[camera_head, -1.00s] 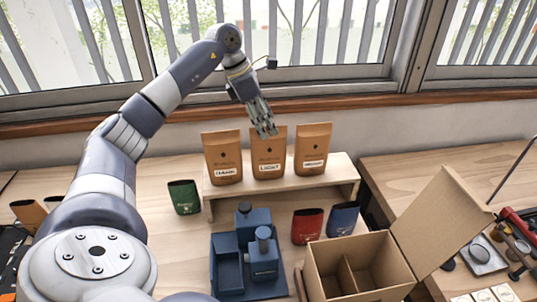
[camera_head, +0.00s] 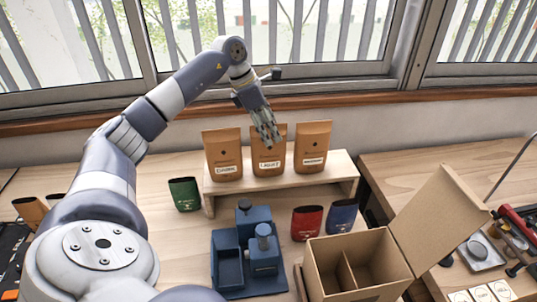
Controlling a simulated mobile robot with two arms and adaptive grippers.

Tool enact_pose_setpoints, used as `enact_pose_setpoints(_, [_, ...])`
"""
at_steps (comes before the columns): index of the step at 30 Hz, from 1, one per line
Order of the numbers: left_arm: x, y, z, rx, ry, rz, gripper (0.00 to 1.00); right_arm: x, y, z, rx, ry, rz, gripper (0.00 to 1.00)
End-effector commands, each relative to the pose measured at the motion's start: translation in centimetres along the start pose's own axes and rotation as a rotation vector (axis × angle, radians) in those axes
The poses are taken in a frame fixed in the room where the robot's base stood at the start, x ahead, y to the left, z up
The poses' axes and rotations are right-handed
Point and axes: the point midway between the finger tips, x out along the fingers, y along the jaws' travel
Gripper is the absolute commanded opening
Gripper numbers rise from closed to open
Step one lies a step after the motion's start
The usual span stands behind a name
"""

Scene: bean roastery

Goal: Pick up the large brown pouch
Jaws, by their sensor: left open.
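Three large brown pouches stand upright in a row on a low wooden riser: a left one (camera_head: 223,154), a middle one (camera_head: 268,166) and a right one (camera_head: 312,146). Each has a white label. My left gripper (camera_head: 268,138) is open and points down in front of the upper part of the middle pouch, hiding some of its top. I cannot tell whether the fingers touch the pouch. My right gripper is out of view.
The wooden riser (camera_head: 285,188) stands on the table. A green pouch (camera_head: 184,194), red pouch (camera_head: 306,222) and blue pouch (camera_head: 342,216) stand around it. A blue device (camera_head: 247,250) and an open cardboard box (camera_head: 360,268) are in front. Windows lie behind.

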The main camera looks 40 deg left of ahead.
Motion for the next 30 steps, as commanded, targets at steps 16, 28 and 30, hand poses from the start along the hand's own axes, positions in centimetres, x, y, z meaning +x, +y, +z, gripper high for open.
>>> enact_pose_setpoints(16, [0.0,0.0,0.0,0.000,0.001,0.000,0.00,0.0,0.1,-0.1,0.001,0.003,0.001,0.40])
enact_pose_setpoints(28, [-0.7,0.0,0.3,0.000,-0.002,0.001,0.00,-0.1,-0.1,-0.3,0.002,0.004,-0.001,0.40])
enact_pose_setpoints(30, [-1.1,0.1,0.5,0.000,-0.004,0.003,0.00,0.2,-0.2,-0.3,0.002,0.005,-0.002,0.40])
